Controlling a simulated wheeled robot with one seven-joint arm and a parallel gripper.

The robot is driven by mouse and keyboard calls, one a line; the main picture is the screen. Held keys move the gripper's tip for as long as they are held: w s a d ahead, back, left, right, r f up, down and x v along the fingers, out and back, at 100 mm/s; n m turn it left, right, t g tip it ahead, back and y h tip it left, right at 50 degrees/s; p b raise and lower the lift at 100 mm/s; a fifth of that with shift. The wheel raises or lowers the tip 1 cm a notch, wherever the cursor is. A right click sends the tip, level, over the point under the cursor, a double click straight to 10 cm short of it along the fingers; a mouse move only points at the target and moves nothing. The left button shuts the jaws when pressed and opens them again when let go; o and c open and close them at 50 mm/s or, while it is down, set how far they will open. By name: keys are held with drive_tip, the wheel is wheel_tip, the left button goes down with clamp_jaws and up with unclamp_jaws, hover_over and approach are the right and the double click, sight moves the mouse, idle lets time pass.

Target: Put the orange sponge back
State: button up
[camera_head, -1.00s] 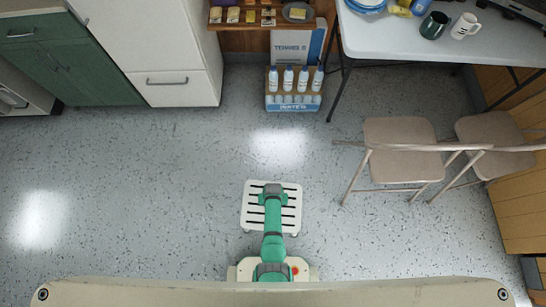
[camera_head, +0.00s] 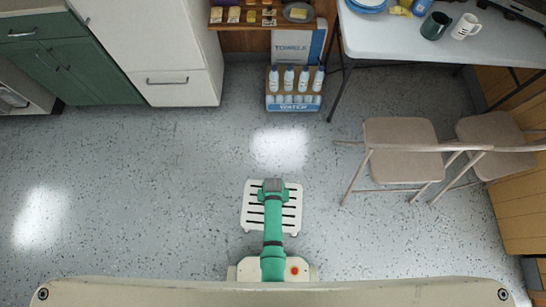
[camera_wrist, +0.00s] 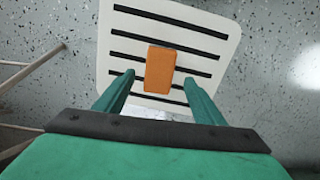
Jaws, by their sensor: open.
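The orange sponge (camera_wrist: 160,69) lies on the white slatted stool (camera_wrist: 116,50) in the wrist view. My gripper (camera_wrist: 159,78) is open, with one green finger on either side of the near part of the sponge in the picture. I cannot tell how high the fingers are above the stool top. In the head view, my gripper (camera_head: 273,185) is over the white stool (camera_head: 251,212), and my arm hides the sponge.
A wooden shelf (camera_head: 262,25) at the top holds small yellow and tan items and a grey plate (camera_head: 296,13). A water-bottle carton (camera_head: 293,104) stands below it. Folding chairs (camera_head: 402,134) and a table (camera_head: 400,37) are right. Floor left of the stool is clear.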

drive_tip(key=s+r+t, duration=0.4)
drive_tip(key=r+t, duration=0.1)
drive_tip(key=r, duration=1.1)
drive_tip(key=s+r+t, duration=0.5)
drive_tip(key=r, duration=1.1)
drive_tip(key=s+r+t, duration=0.5)
drive_tip(key=r, duration=1.1)
drive_tip(key=shift+a+r, duration=0.15)
